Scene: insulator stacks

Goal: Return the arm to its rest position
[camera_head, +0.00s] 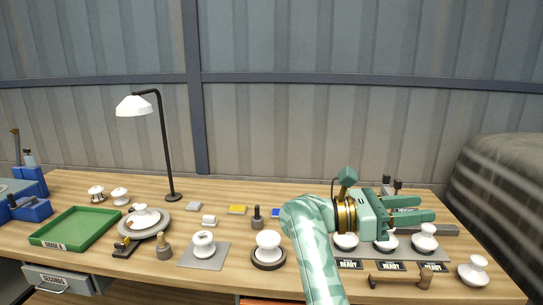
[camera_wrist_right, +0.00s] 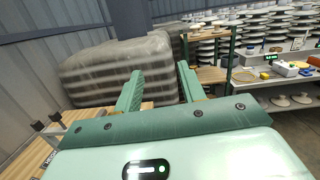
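My right arm (camera_head: 316,250) reaches up from the bottom of the head view. My right gripper (camera_head: 430,208) is above the right part of the wooden workbench (camera_head: 230,265), its fingers pointing right. Its two fingers are apart with nothing between them; the right wrist view also shows this gap (camera_wrist_right: 160,72). Below it, white insulators (camera_head: 424,240) stand in a row on a grey mat with READY labels (camera_head: 391,266). The gripper hides part of the bench and things behind it. My left gripper is not in view.
A lamp (camera_head: 168,150), a green tray (camera_head: 75,228) and a round plate (camera_head: 148,222) are on the left. Insulators (camera_head: 268,245) stand mid-bench. A wooden-handled tool (camera_head: 400,279) and another insulator (camera_head: 474,271) lie at the front right. A wrapped stack (camera_wrist_right: 115,70) stands beyond.

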